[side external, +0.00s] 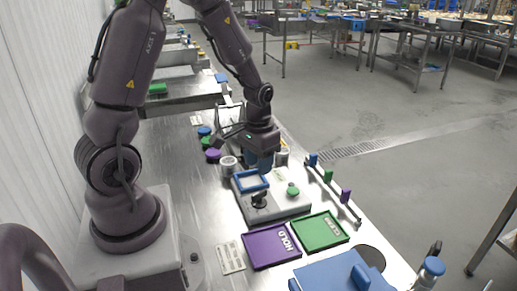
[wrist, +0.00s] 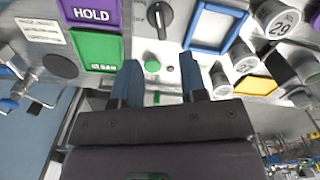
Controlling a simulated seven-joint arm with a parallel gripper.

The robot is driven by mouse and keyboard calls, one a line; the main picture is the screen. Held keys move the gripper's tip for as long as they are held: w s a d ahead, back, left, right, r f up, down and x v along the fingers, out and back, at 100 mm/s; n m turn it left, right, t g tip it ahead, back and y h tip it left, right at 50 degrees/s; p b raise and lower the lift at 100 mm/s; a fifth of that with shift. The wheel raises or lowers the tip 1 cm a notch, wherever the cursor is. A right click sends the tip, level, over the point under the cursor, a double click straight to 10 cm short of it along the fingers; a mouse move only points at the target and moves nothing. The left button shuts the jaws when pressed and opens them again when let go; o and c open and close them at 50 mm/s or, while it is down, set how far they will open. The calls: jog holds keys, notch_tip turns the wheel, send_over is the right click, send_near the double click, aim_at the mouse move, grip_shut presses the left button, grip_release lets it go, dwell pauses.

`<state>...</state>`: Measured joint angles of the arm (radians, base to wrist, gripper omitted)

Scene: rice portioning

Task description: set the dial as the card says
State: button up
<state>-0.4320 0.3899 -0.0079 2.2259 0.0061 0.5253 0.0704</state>
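The dial, a black knob with a pale pointer line (wrist: 160,18), sits on a grey plate; it also shows in the side view (side external: 259,200). A small green knob (wrist: 152,66) is on the same plate, and in the side view (side external: 293,189). A blue frame around a blank pale panel (wrist: 247,14) is beside the dial. A white printed card (wrist: 40,30) lies near the purple tray, also in the side view (side external: 230,258); I cannot read it. My gripper (wrist: 161,78) is open and empty, its blue fingers apart. In the side view it (side external: 262,163) hangs above the blue frame's far side.
A purple HOLD tray (side external: 262,256) and a green tray (side external: 312,238) lie in front of the plate. Lidded cups marked 29 (wrist: 277,19) stand beside the frame. A rail with coloured blocks (side external: 329,176) runs along the right edge. A blue board (side external: 325,277) lies at the near end.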

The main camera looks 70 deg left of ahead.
notch_tip(320, 180, up, 4)
jog(key=shift+f, duration=0.1)
dwell(0.4)
jog(key=s+d+r+m+t, duration=0.2)
jog(key=s+d+r, duration=0.2)
jog(key=d+r, duration=0.2)
jog(key=s+d+r+m+t, duration=0.2)
jog(key=s+d+r, duration=0.3)
jog(key=r, duration=0.6)
jog(key=shift+d+r+t, duration=0.15)
jog(key=shift+d+t, duration=0.65)
jog(key=shift+d, duration=0.15)
